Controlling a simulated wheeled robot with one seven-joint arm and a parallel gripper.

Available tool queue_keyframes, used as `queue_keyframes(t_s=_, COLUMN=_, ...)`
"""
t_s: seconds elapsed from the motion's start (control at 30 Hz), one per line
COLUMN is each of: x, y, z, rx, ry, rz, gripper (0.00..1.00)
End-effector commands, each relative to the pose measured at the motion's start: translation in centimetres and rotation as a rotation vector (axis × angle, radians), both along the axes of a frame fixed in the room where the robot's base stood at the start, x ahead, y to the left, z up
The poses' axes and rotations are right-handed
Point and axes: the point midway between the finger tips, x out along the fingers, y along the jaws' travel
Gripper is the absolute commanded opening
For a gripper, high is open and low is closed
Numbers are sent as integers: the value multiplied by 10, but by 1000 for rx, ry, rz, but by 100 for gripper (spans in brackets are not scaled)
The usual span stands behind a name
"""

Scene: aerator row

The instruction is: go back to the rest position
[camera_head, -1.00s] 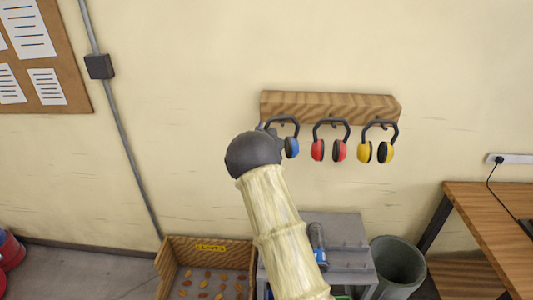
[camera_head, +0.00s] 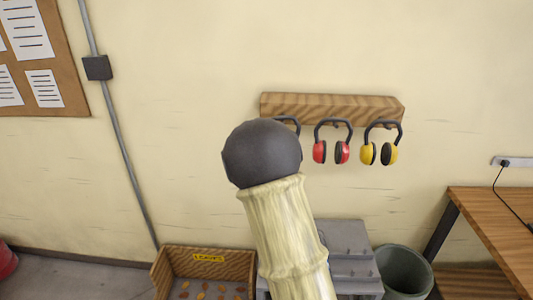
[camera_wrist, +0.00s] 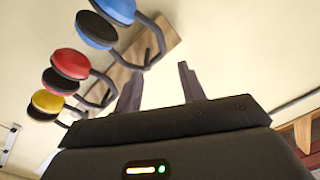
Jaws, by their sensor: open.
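My gripper (camera_wrist: 160,82) shows in the wrist view with its two fingers apart and nothing between them. In the head view my arm's dark rounded joint hides it. The wrist view has blue (camera_wrist: 118,9), red (camera_wrist: 68,62) and yellow (camera_wrist: 48,101) earmuffs to the left of the fingers, hanging from a wooden rack (camera_wrist: 163,42). In the head view the red (camera_head: 320,151) and yellow (camera_head: 367,154) earmuffs hang on the rack (camera_head: 330,107). Only part of the blue pair's dark headband shows there, behind my arm.
Below the wall stand an open box (camera_head: 165,276), a grey stand (camera_head: 350,242) and a green-grey bin (camera_head: 404,272). A wooden desk (camera_head: 490,220) is at the right. A notice board (camera_head: 68,70) and a conduit (camera_head: 126,140) are on the left wall. The upper wall is clear.

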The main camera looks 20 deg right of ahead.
Motion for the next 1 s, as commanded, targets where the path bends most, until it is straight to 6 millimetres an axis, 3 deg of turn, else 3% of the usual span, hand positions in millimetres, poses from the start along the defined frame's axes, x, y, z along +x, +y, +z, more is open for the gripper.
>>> queue_keyframes(t_s=0.4, x=0, y=0, z=0, rx=0, ry=3, rz=1, gripper=40)
queue_keyframes(t_s=0.57, x=-10, y=4, z=-10, rx=12, ry=85, rz=16, gripper=40)
queue_keyframes(t_s=0.77, x=-53, y=24, z=-45, rx=26, ry=378, rz=98, gripper=40)
queue_keyframes(t_s=1.0, x=-142, y=64, z=-87, rx=-14, ry=784, rz=284, gripper=40)
